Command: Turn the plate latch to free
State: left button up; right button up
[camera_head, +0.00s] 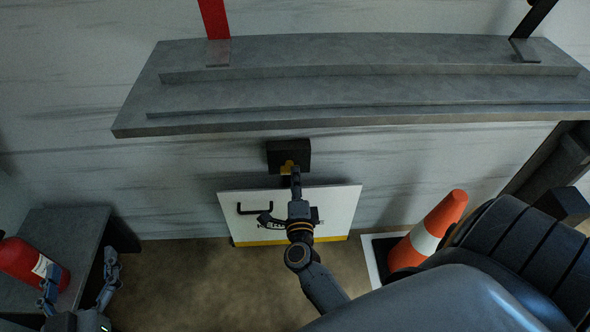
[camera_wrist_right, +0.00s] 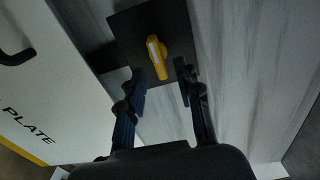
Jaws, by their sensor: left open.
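The plate latch is a yellow handle (camera_head: 287,167) on a dark square block (camera_head: 303,150) fixed to the wall above the white plate (camera_head: 343,208). In the right wrist view the yellow handle (camera_wrist_right: 157,56) is slightly tilted from upright, on its dark base (camera_wrist_right: 125,30). My right gripper (camera_head: 295,172) is at the latch. In the wrist view its fingertips (camera_wrist_right: 162,73) are apart, one on each side of the handle's lower end, with gaps visible; contact cannot be told. My left gripper (camera_head: 80,266) is open at the lower left, away from the latch.
A grey ledge (camera_head: 350,95) juts out above the latch. The white plate has a black handle (camera_head: 256,211) and stands against the wall. An orange cone (camera_head: 440,222) stands at right. A red extinguisher (camera_head: 25,262) lies on a grey bench (camera_head: 65,225) beside my left gripper.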

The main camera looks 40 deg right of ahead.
jog(key=v, duration=0.5)
jog(key=shift+s+a, duration=0.2)
jog(key=shift+s, duration=0.1)
